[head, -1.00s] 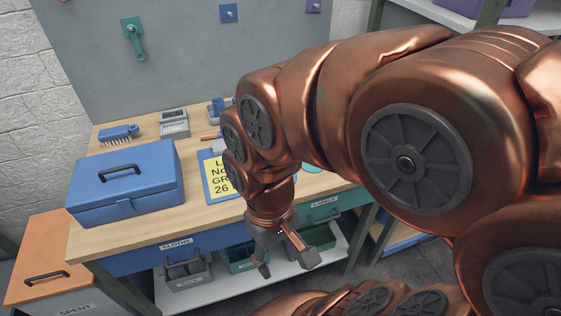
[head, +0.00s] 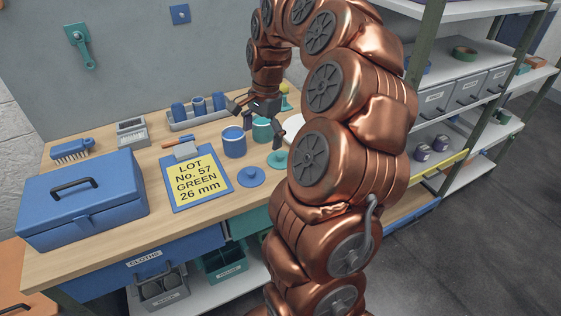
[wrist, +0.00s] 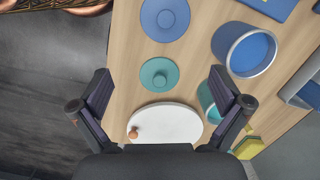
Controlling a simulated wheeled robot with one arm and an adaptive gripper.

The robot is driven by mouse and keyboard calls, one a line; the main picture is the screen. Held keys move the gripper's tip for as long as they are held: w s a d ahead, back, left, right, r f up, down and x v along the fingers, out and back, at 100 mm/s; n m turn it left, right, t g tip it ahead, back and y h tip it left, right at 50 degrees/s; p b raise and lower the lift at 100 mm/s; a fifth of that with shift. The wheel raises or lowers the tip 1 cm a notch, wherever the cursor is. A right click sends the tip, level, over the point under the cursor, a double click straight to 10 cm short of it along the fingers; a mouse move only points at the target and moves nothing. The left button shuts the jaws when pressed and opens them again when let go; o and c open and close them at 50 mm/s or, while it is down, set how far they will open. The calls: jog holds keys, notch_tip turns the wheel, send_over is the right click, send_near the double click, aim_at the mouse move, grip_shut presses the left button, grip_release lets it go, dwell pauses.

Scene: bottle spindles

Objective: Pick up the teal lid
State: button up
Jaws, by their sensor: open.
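The teal lid (head: 277,159) is a flat disc with a small knob and lies on the wooden bench near its front edge. In the wrist view the teal lid (wrist: 159,75) lies flat ahead of my open jaws, between the blue lid and a white round board. My gripper (head: 257,125) is open and empty above the bench, behind and above the lid in the head view. It also shows in the wrist view (wrist: 164,92), with both fingers spread wide. A similar blue lid (head: 250,177) lies to the left of the teal one.
A blue canister (head: 234,142) and a teal canister (head: 262,130) stand behind the lids. The white round board (wrist: 166,124) with an orange knob is close by. A lot card (head: 196,182) and blue toolbox (head: 82,200) are left. Shelving (head: 455,85) stands right.

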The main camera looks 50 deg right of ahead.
aim_at(281, 154)
jog(key=d+f+m, duration=0.1)
jog(key=d, duration=0.1)
jog(key=d+f+m, duration=0.1)
jog(key=d, duration=0.2)
jog(key=s+d+f+m, duration=0.1)
jog(key=d+m, duration=0.1)
jog(key=d, duration=0.1)
jog(key=shift+f, duration=0.1)
jog(key=shift+w+a+f+p, duration=0.15)
jog(key=shift+f+p, duration=0.25)
jog(key=shift+f, duration=0.85)
jog(key=shift+w+a+f+p, duration=0.15)
jog(key=shift+f+p, duration=0.2)
jog(key=shift+f, duration=0.95)
jog(key=shift+w+a+f+p, duration=0.15)
jog(key=shift+f+p, duration=0.25)
jog(key=shift+f, duration=0.85)
jog(key=c, duration=1.8)
